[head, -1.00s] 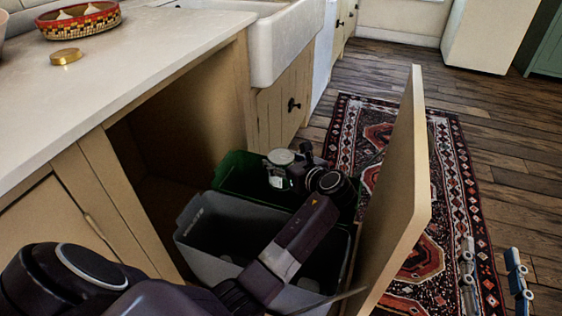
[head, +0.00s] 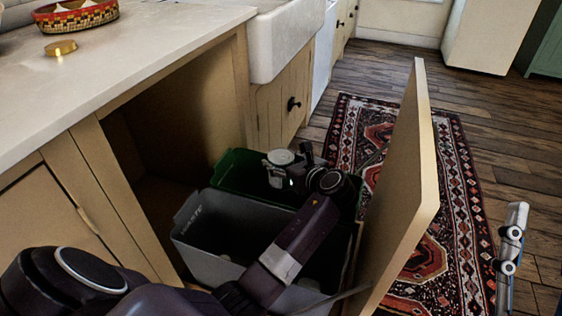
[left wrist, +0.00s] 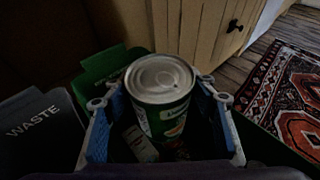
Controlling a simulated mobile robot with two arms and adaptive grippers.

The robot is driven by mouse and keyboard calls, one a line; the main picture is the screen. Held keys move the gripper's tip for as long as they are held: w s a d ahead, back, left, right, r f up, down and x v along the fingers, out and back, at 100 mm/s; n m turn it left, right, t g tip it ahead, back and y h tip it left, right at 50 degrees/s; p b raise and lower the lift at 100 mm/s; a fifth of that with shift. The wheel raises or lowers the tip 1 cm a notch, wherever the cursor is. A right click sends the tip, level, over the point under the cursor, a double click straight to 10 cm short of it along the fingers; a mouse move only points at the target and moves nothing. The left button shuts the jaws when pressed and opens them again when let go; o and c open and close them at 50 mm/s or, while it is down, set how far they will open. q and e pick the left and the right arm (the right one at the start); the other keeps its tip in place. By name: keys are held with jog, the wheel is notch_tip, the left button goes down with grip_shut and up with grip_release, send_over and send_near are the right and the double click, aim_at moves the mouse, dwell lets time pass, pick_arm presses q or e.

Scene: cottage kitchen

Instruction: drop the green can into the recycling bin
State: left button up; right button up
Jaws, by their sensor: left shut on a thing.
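The green can (left wrist: 160,112) is upright between the blue-padded fingers of my left gripper (left wrist: 158,98) in the left wrist view. In the head view its pale lid (head: 280,157) shows over the green bin, with most of the can hidden by my wrist. My left gripper (head: 290,168) is shut on it, above the green bin's opening. The green bin (head: 232,172), apparently the recycling one, stands behind the grey bin; its rim also shows in the left wrist view (left wrist: 100,66). My right gripper (head: 509,250) is at the lower right, with its opening unclear.
The grey bin (head: 192,240) is in front; its label (left wrist: 33,124) reads WASTE. An open cabinet door (head: 405,200) stands right of the bins. The counter (head: 120,60) overhangs at left. A patterned rug (head: 455,190) lies on the floor beyond the door.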

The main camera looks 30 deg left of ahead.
aim_at(288, 164)
pick_arm(q)
jog(key=o, duration=1.2)
jog(key=v, duration=0.7)
jog(key=shift+s+d, duration=0.15)
jog(key=shift+d, duration=0.1)
